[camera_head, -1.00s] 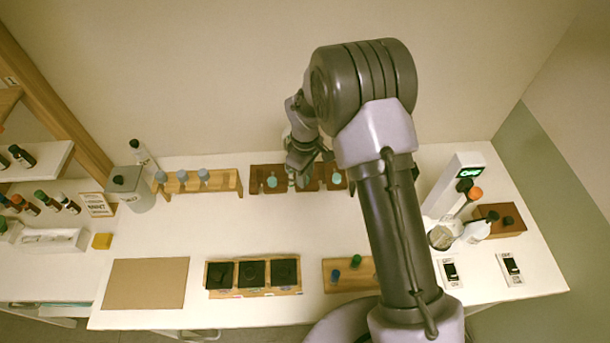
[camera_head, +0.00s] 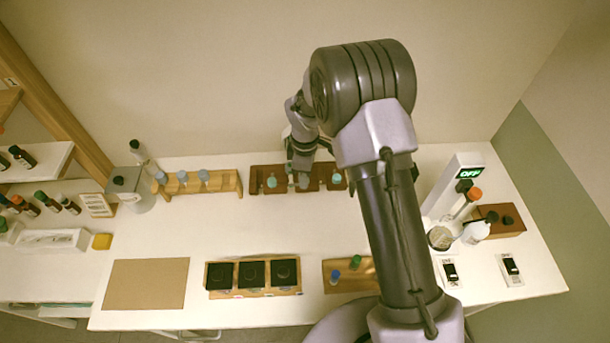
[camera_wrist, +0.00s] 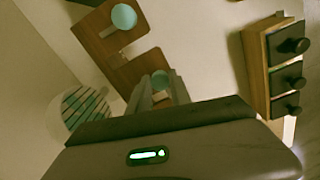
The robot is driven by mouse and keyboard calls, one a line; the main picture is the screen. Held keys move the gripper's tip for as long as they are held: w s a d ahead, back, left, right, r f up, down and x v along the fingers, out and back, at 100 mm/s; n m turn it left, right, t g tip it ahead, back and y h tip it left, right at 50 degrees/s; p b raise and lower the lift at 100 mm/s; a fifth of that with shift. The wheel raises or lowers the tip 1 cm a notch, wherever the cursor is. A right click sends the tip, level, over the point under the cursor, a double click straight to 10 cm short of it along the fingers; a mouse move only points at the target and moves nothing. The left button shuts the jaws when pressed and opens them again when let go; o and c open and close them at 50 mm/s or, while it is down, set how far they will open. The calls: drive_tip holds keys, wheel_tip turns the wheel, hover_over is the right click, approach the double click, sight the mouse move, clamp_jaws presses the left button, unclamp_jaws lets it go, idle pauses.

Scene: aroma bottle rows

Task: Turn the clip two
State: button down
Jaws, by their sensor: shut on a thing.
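A dark reddish-brown wooden rack (camera_head: 256,173) stands against the back wall and carries several pale blue round-headed clips in a row. The left clip (camera_head: 272,182) and the right clip (camera_head: 336,178) stand free. My gripper (camera_head: 302,182) is at the middle of the row, pointing down. The clip's lower part is hidden by the fingers.
A light wooden rack (camera_head: 213,190) with pale blue knobs stands left of the brown one. Black-topped drawers (camera_head: 252,274) and a brown mat (camera_head: 145,284) lie in front. A white post (camera_head: 448,188) with a green OFF display stands right. The middle of the table is clear.

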drive_tip(key=c, duration=1.2)
unclamp_jaws()
drive_tip(key=shift+r, duration=0.1)
wheel_tip(320, 180, up, 17)
drive_tip(key=shift+r+p, duration=0.15)
drive_tip(key=shift+p, duration=0.7)
